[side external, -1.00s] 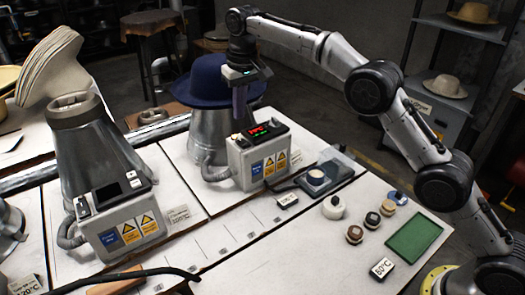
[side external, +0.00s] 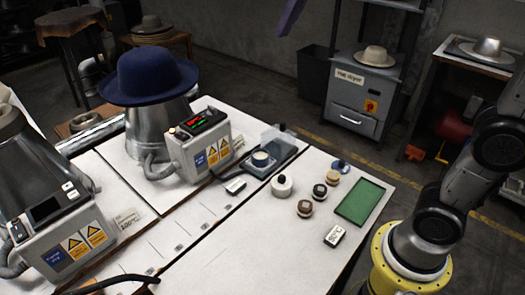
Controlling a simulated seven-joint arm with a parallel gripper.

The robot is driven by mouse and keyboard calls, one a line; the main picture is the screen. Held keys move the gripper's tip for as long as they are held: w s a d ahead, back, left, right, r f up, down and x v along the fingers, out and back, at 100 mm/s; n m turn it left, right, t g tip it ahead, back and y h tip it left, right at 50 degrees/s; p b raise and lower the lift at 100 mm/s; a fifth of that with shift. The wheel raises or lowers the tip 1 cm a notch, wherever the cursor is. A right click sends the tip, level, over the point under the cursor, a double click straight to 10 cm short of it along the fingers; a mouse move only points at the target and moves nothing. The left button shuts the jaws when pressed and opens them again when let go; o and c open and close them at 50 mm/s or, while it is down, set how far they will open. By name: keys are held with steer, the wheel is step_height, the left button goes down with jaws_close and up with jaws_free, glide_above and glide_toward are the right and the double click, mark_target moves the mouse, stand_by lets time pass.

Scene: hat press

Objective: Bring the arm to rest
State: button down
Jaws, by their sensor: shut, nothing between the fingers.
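My arm's lower links (side external: 460,190) rise from a yellow base flange at the lower right, and the upper links leave the picture. Only the purple fingers of my gripper (side external: 290,15) show, at the top edge. They look shut and empty, high up and apart from everything. A navy felt hat (side external: 150,75) sits brim-down on a metal cone (side external: 160,130) at the left, clear of the gripper.
A control box (side external: 199,141) with a lit display stands beside the cone. A grey hat dryer (side external: 358,90) stands behind on the floor.

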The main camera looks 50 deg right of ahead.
steer(key=s+d+f+n, duration=0.1)
steer(key=s+d+f, duration=0.1)
steer(key=s+f, duration=1.7)
